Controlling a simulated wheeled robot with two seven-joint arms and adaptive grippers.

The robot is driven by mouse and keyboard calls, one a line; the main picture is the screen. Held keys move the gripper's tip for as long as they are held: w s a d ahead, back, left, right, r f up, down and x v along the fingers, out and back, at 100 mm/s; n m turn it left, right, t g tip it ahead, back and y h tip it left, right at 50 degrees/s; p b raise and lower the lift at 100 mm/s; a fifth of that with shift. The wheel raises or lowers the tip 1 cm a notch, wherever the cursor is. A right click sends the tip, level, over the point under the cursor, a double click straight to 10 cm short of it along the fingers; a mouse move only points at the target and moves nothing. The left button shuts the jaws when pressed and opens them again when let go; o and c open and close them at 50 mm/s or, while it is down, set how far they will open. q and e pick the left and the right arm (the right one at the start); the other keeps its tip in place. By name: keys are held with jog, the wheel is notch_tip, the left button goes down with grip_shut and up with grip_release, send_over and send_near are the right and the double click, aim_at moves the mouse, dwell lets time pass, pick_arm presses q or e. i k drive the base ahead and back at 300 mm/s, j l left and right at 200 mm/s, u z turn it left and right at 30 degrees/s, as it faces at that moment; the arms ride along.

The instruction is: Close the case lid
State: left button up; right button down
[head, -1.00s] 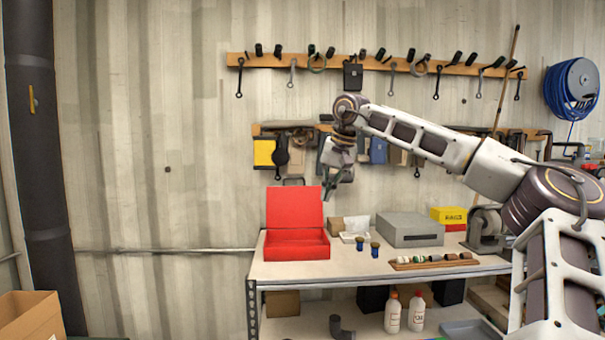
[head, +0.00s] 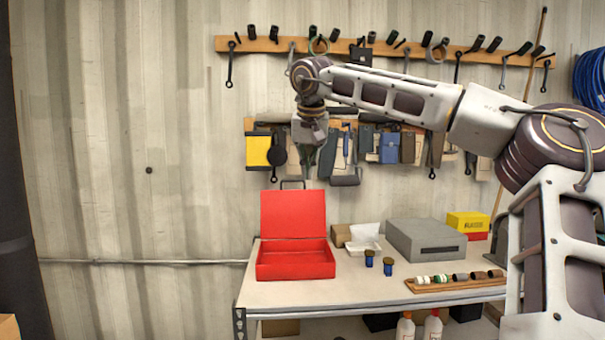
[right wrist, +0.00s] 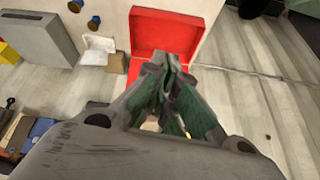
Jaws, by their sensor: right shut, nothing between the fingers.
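The red case (head: 295,271) sits at the left end of the workbench. Its red lid (head: 292,214) stands open and upright at the back edge. My right gripper (head: 307,178) points down just above the lid's top edge, right of its middle. Whether it is level with the lid or behind it is hard to tell. In the right wrist view my right gripper (right wrist: 172,62) is shut and empty, with green fingers. It covers part of the red case (right wrist: 165,30) there. My left gripper is out of view.
On the workbench (head: 330,292), right of the case, stand two small blue jars (head: 388,266), a white tray (head: 364,245), a grey box (head: 426,240) and a wooden rack (head: 455,283). Hanging tools (head: 388,146) line the wall behind. The bench front before the case is clear.

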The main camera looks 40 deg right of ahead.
aim_at(285, 214)
jog(key=i+l, duration=0.3)
jog(key=l, duration=0.15)
jog(key=i+l, duration=0.3)
jog(key=l, duration=0.15)
jog(key=i+l, duration=0.35)
jog(key=l, duration=0.1)
